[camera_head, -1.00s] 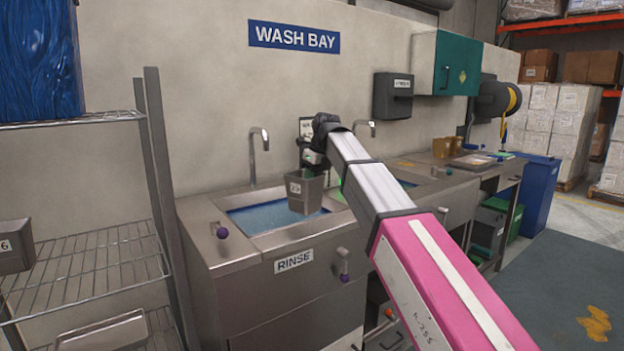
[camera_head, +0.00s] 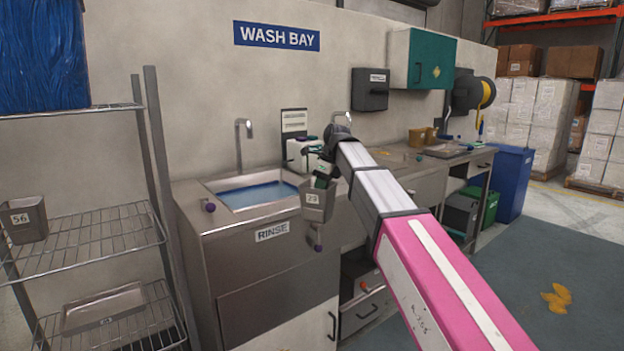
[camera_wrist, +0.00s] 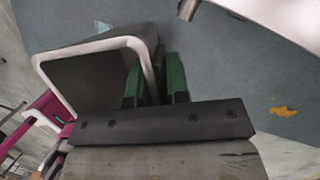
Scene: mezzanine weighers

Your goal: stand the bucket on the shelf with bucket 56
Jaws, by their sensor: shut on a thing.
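My gripper (camera_head: 324,178) is shut on a grey bucket (camera_head: 316,206) with a label that seems to read 29. The bucket hangs roughly upright in front of the right end of the rinse sink counter. In the wrist view the green fingers of my gripper (camera_wrist: 157,85) pinch the wall of the bucket (camera_wrist: 95,78), which looks empty inside. Bucket 56 (camera_head: 25,222) stands at the left on the middle tier of a wire shelf rack (camera_head: 100,238). The wire surface to its right is bare.
A shelf post (camera_head: 165,200) stands between the rack and the rinse sink (camera_head: 225,203). Open floor (camera_head: 480,300) lies at the right.

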